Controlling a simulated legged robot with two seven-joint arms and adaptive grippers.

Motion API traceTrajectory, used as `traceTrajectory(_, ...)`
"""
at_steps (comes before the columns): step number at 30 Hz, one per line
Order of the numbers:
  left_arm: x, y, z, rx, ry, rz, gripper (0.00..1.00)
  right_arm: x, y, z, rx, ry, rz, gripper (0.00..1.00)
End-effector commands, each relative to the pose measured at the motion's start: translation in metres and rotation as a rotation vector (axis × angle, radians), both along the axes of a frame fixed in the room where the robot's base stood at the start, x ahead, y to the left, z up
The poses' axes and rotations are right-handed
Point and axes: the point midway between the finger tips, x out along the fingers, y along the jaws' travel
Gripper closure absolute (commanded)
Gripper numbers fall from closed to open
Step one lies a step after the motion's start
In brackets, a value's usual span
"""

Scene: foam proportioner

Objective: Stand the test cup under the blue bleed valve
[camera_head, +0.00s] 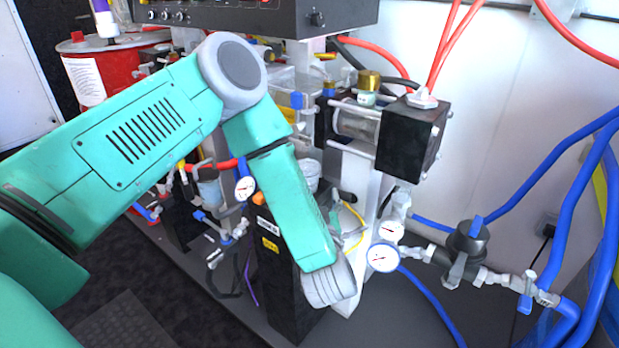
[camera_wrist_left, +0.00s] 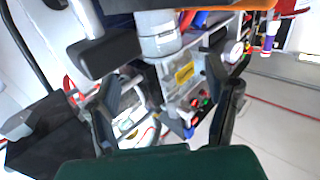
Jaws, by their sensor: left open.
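My left arm comes in from the left in the head view and bends down over the machine. Its wrist end is low in the middle, and its fingers are hidden there. In the left wrist view my left gripper (camera_wrist_left: 165,108) is open, with dark fingers apart and nothing visibly held. I cannot surely pick out the test cup; a small pale translucent container (camera_head: 208,191) stands left of my forearm. My right gripper is out of view.
A black pump block (camera_head: 409,135) and a control box (camera_head: 250,18) stand above. Pressure gauges (camera_head: 383,257) and blue hoses (camera_head: 555,160) crowd the right. A red drum (camera_head: 122,62) stands at the back left. The dark floor at the lower left is clear.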

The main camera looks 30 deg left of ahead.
Motion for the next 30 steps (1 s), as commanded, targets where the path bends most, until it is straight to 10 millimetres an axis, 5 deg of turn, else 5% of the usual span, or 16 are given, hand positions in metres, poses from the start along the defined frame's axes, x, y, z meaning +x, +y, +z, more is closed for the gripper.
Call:
traceTrajectory(14,-0.016,-0.013,-0.002,-0.004,0.005,-0.006,0.28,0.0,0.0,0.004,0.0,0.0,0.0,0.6)
traceTrajectory(17,-0.019,-0.018,-0.02,-0.034,0.061,-0.07,0.28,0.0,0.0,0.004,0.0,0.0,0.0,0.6)
traceTrajectory(20,-0.029,-0.03,-0.058,-0.102,0.193,-0.201,0.28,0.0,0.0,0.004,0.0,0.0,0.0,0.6)
traceTrajectory(23,-0.061,-0.045,-0.112,-0.196,0.413,-0.36,0.28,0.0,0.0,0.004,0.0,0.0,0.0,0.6)
traceTrajectory(27,-0.15,-0.054,-0.182,-0.334,0.833,-0.539,0.28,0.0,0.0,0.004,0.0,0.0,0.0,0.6)
traceTrajectory(30,-0.222,-0.047,-0.206,-0.404,1.112,-0.59,0.28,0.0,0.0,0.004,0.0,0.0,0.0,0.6)
